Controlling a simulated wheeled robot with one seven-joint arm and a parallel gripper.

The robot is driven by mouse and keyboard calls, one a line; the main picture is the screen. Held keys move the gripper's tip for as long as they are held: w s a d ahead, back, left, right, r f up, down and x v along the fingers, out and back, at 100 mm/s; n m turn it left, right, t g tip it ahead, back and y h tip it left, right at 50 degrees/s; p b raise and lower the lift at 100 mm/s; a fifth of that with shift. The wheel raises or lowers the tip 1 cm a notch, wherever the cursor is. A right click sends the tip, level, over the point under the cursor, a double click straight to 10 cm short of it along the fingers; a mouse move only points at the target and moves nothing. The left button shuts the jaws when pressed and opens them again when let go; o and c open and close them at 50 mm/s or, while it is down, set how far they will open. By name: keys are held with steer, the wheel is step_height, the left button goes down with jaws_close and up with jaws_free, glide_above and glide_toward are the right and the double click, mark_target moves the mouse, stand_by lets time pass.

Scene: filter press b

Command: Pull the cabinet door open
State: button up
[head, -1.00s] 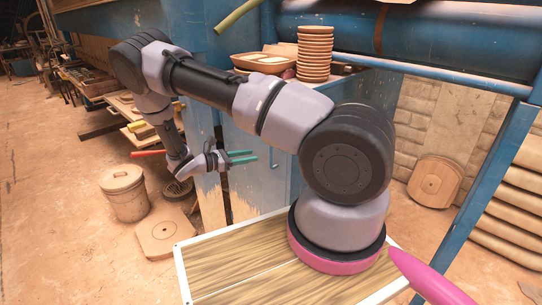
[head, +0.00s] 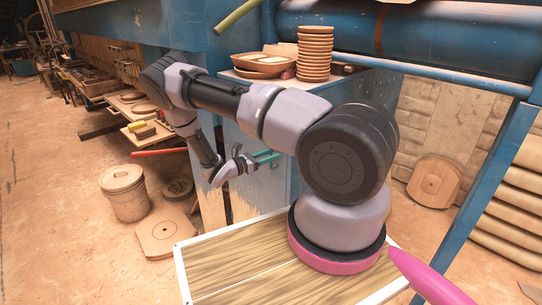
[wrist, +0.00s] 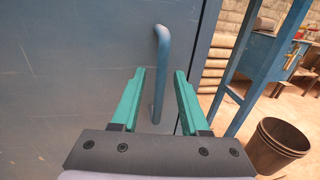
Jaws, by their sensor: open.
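The blue cabinet door (wrist: 75,70) fills the left and middle of the wrist view. Its upright, bar-shaped blue handle (wrist: 161,60) stands near the door's right edge. My gripper (wrist: 160,72) has two green fingers, open, one on each side of the handle in that view. I cannot tell whether either finger touches the handle. In the head view my gripper (head: 268,157) is in front of the blue cabinet (head: 268,190), and the handle is not clearly visible there. The door looks closed.
A stack of round clay pieces (head: 314,52) and a tray (head: 262,62) sit on top of the cabinet. A lidded bucket (head: 125,195) stands on the floor at left. A blue post (head: 485,185) rises at right. A brown bin (wrist: 275,148) shows in the wrist view.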

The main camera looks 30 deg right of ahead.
steer(key=shift+d, duration=0.2)
jaws_close()
steer(key=shift+a, duration=0.1)
stand_by(1.3)
